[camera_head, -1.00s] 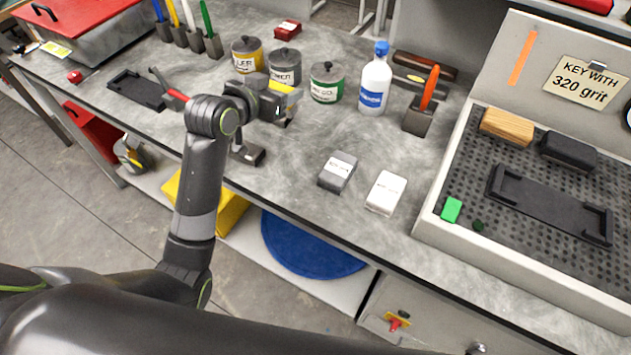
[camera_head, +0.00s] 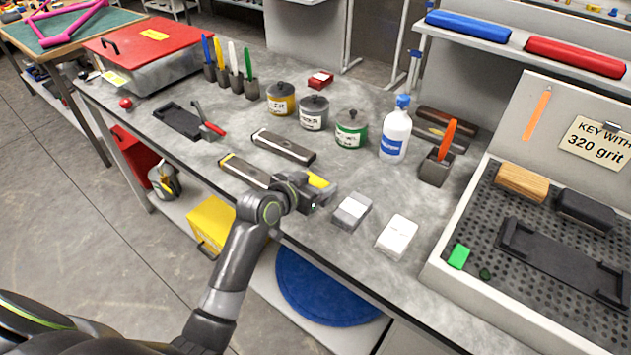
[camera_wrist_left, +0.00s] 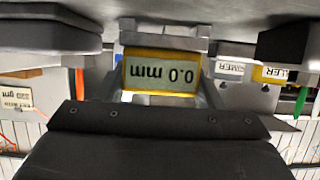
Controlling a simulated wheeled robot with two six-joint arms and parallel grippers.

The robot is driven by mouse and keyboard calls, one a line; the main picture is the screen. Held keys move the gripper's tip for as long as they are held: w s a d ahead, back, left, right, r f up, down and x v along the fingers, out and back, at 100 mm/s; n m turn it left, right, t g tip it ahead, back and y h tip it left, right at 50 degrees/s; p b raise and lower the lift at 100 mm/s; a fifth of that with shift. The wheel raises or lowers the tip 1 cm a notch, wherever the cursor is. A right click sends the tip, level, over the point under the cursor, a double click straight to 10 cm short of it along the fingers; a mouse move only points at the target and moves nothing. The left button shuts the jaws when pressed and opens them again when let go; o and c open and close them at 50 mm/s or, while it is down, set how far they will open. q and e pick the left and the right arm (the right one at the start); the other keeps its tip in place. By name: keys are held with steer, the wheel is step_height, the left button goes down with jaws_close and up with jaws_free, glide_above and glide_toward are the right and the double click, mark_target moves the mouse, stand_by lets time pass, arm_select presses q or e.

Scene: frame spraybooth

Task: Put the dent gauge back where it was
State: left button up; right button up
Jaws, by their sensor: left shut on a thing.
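The dent gauge (camera_head: 319,181) is a grey tool with a yellow-framed display. In the left wrist view its display (camera_wrist_left: 162,75) reads 0.0 mm, upside down. My left gripper (camera_head: 309,189) is shut on it, near the bench's front edge, just left of a grey block (camera_head: 351,211). I cannot tell whether the gauge touches the bench. Two long dark bars (camera_head: 284,147) (camera_head: 243,170) lie on the bench left of and behind the gripper. My right gripper is not in view.
A white block (camera_head: 397,237) lies right of the grey block. Labelled tins (camera_head: 351,129), a bottle (camera_head: 395,137) and an orange tool's holder (camera_head: 437,168) stand behind. A black tray (camera_head: 176,121) lies left. A perforated booth tray (camera_head: 480,222) borders the right.

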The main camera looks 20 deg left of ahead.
arm_select(q)
steer(key=shift+f, duration=0.15)
steer(key=o, duration=1.2)
steer(key=shift+c, duration=0.2)
steer(key=shift+r, duration=0.2)
steer(key=v, duration=1.2)
steer(key=shift+b, duration=0.35)
steer(key=shift+f, duration=0.1)
